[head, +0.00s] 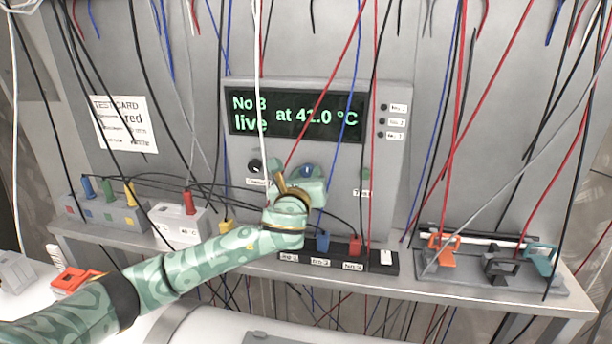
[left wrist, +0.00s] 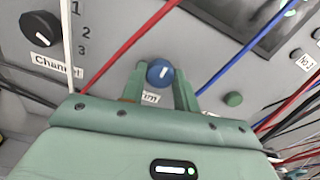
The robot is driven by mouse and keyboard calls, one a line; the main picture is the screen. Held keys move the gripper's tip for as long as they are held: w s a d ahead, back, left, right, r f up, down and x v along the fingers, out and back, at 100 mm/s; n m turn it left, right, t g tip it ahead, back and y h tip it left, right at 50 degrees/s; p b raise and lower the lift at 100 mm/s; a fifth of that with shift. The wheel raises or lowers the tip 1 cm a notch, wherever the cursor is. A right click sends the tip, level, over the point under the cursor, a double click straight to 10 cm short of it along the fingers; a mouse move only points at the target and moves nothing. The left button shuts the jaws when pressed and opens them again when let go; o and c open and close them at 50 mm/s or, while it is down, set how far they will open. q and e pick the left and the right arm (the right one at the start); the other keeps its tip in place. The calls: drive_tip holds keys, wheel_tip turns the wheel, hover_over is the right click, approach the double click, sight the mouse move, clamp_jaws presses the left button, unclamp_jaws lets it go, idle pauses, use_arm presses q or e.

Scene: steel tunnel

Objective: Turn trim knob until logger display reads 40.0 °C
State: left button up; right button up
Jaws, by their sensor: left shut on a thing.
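The logger (head: 398,190) is a grey box with a dark display (head: 296,114) in green text. The knob's label is partly hidden by the gripper. My right gripper is not in view.
A black channel knob (left wrist: 41,29) sits left of the trim knob, a green button (left wrist: 233,99) right of it. Loose wires hang across the panel. Colored plugs stand on the shelf (head: 420,277); a rack with clamps (head: 490,265) stands at right.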

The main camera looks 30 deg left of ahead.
use_arm(q)
drive_tip(key=shift+n, duration=0.3)
drive_tip(key=shift+n+p, duration=0.6)
drive_tip(key=shift+n, duration=0.3)
drive_tip(key=n+p, duration=0.1)
drive_tip(key=n, duration=0.1)
drive_tip(key=shift+n, duration=0.3)
drive_tip(key=n+p, duration=0.1)
drive_tip(key=n, duration=0.3)
drive_tip(key=shift+n, duration=1.3)
drive_tip(key=o, duration=1)
drive_tip(key=shift+s, duration=0.1)
